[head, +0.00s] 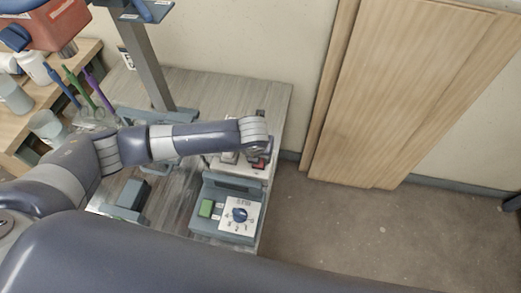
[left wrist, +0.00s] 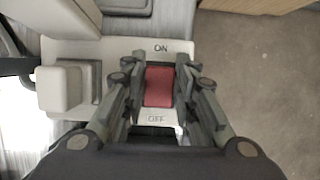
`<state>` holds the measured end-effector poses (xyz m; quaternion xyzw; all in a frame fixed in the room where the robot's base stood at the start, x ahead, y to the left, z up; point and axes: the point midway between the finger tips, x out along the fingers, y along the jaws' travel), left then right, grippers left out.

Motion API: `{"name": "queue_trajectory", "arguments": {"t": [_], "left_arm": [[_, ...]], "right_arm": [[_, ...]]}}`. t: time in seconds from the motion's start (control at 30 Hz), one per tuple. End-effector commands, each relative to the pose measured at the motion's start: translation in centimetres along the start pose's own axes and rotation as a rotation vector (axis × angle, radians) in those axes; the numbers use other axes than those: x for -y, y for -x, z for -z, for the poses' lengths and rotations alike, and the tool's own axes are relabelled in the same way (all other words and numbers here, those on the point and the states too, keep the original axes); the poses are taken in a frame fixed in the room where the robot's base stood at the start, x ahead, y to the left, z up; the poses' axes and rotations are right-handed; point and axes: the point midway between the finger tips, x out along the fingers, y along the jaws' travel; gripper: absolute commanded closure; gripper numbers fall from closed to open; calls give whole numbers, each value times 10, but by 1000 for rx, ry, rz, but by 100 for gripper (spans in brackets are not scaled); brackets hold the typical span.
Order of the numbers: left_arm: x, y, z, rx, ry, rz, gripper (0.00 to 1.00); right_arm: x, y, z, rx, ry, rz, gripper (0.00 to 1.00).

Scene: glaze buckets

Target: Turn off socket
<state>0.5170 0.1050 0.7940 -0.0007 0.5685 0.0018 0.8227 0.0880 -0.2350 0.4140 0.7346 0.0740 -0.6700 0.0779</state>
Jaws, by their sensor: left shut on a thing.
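The white socket plate (left wrist: 120,48) fills the middle of the left wrist view, with a red rocker switch (left wrist: 158,92) between an ON mark above and an OFF mark below. My left gripper (left wrist: 159,76) is over the switch, one finger on each side, shut on it. A pale plug-like block (left wrist: 62,90) stands at the plate's left. In the head view the socket (head: 229,166) is near the table's right edge, partly hidden under my left gripper (head: 260,154). A bit of the red switch (head: 259,165) shows there. Which way the rocker tilts I cannot tell. My right gripper is out of view.
A grey control box with a dial (head: 240,214) and green button (head: 206,208) stands in front of the socket on the table (head: 268,98). A grey stand post (head: 150,72) rises behind my arm. Cups and tools are at the left. Floor (head: 340,225) is clear at the right.

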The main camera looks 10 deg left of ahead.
Motion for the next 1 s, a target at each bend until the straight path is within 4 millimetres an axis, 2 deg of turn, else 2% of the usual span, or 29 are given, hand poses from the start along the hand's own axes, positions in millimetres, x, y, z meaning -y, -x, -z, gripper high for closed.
{"name": "queue_trajectory", "arguments": {"t": [0.27,0.3,0.37,0.77,0.87,1.0], "left_arm": [[0,0,-2,6,1,0,97],[0,0,-2,6,1,0,67],[0,0,-2,6,0,0,53],[0,3,-1,3,0,1,53],[0,11,-2,4,-1,3,53],[0,32,-1,4,-2,2,53]], "right_arm": [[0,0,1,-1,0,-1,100],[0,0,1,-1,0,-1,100],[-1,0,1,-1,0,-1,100],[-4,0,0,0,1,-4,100],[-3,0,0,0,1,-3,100],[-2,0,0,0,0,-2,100]]}}
